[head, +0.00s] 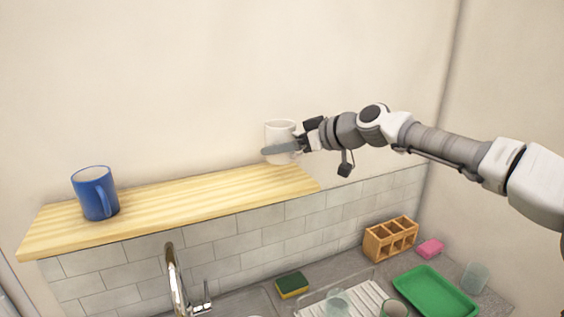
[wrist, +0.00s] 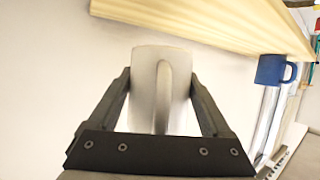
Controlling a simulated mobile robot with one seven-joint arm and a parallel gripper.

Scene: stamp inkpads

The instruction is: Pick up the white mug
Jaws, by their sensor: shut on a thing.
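The white mug (head: 281,130) is above the right end of the wooden shelf (head: 160,207) in the head view. My gripper (head: 282,146) is shut on the mug, with a finger across its side. In the wrist view the mug (wrist: 150,85) sits between the two fingers of my gripper (wrist: 162,95), its handle facing the camera. The mug's base appears close to the shelf's back edge; I cannot tell the exact gap between them.
A blue mug (head: 95,194) stands at the shelf's left end; it also shows in the wrist view (wrist: 272,70). Below are a tap (head: 175,280), a sponge (head: 292,285), a wooden caddy (head: 390,239), a pink block (head: 429,248) and a green tray (head: 436,292). The shelf's middle is clear.

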